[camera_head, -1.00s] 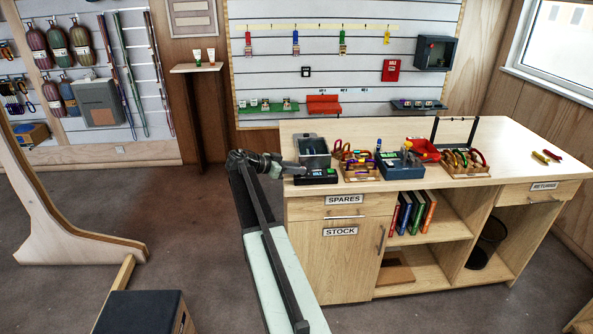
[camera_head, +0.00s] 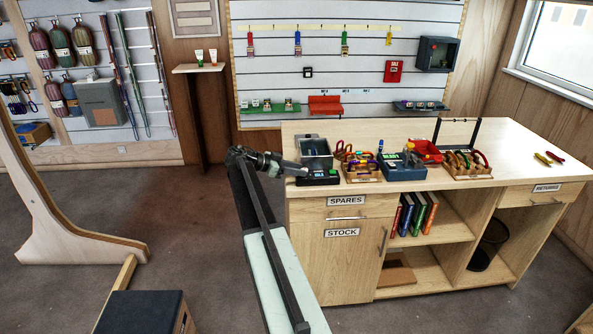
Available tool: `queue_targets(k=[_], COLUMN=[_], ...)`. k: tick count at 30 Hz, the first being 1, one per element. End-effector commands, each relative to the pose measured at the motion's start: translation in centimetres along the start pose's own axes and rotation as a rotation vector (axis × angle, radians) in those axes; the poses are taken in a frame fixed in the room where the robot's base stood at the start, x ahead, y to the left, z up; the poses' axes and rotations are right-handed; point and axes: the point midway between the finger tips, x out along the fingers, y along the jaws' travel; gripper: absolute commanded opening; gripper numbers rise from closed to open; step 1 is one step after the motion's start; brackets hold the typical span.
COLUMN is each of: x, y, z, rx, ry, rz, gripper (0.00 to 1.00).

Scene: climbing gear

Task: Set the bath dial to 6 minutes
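A grey open-topped tank (camera_head: 315,148) stands at the left end of the workbench. A low black box (camera_head: 318,178) with a small lit display sits in front of it at the bench edge. These look like the bath and its control box, but I cannot tell for sure. The dial itself is too small to make out. My arm reaches up from the bottom of the picture and bends right. My gripper (camera_head: 298,169) is at the left end of the black box, close to it or touching. Its fingers are too small and dark to read.
Two small coloured items (camera_head: 547,158) lie on the otherwise clear right side.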

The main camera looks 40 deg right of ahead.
Motion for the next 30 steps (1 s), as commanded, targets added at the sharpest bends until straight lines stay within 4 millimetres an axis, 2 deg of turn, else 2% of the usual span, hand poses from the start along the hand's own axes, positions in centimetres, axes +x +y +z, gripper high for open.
queue_targets(k=[8,14,21,30], x=[-0.2,-2.7,-7.3,-7.8], y=[0.0,-0.1,-0.1,0.0], z=[-0.2,-0.4,-0.3,0.0], rx=[0.000,0.000,-0.001,0.001], ry=[0.003,0.003,0.002,0.002], rz=[0.000,-0.002,-0.001,0.000], gripper=[0.34,0.34,0.34,0.34])
